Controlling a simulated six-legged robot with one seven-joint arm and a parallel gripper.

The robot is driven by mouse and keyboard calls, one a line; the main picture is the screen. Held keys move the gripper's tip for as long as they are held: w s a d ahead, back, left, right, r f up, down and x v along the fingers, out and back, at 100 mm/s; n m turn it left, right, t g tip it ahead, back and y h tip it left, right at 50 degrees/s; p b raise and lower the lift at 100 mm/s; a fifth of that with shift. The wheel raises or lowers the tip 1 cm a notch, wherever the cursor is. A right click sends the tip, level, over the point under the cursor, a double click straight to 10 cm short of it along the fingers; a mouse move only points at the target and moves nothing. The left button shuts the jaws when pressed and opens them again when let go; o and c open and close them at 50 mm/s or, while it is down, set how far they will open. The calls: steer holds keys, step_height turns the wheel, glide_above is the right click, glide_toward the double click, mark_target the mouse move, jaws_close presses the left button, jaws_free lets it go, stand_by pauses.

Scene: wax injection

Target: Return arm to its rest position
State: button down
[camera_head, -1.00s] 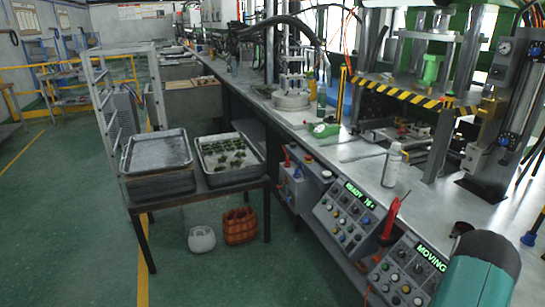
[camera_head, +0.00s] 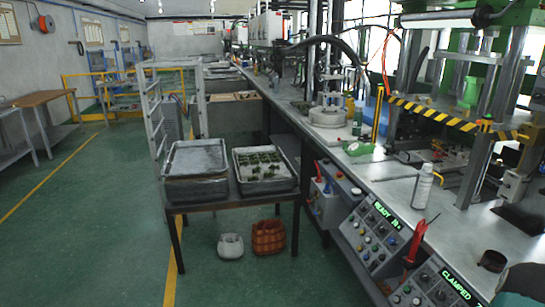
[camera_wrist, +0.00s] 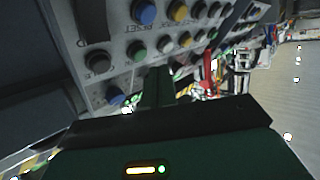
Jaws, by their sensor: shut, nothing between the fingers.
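My gripper (camera_wrist: 155,88) shows in the wrist view as dark green fingers beyond a black plate. The fingers are together and hold nothing. They stand in front of a grey control panel (camera_wrist: 120,62) with several coloured buttons and knobs; I cannot tell the gap between them. In the head view, part of my arm (camera_head: 522,284) shows at the lower right corner, and the gripper itself is out of that view. Two panels face the aisle along the bench: one display reads READY (camera_head: 388,214), the other CLAMPED (camera_head: 455,285).
The long bench (camera_head: 385,188) carries a press with a yellow-black striped bar (camera_head: 440,112) and a spray bottle (camera_head: 423,187).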

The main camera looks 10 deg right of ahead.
steer(key=w+a+r+n+y, duration=0.3)
steer(key=w+a+r, duration=0.4)
steer(key=w+r, duration=0.4)
steer(key=a+r+n+g+y, duration=0.1)
steer(key=a+r+g+y, duration=0.1)
steer(key=a+r, duration=0.75)
steer(key=s+a+r+n+g+y, duration=0.1)
steer(key=s+a+r, duration=0.2)
steer(key=a+r, duration=0.3)
steer(key=s+a+r+n+g+y, duration=0.1)
steer(key=s+a+r+y, duration=0.1)
steer(key=s+a+r, duration=0.4)
steer(key=s+a+r+n+g+y, duration=0.1)
steer(key=s+a+r, duration=0.2)
steer(key=s+a, duration=0.7)
steer(key=shift+s+a+n+g+y, duration=0.2)
steer(key=shift+a+n+g+y, duration=0.15)
steer(key=shift+n+g+y, duration=0.05)
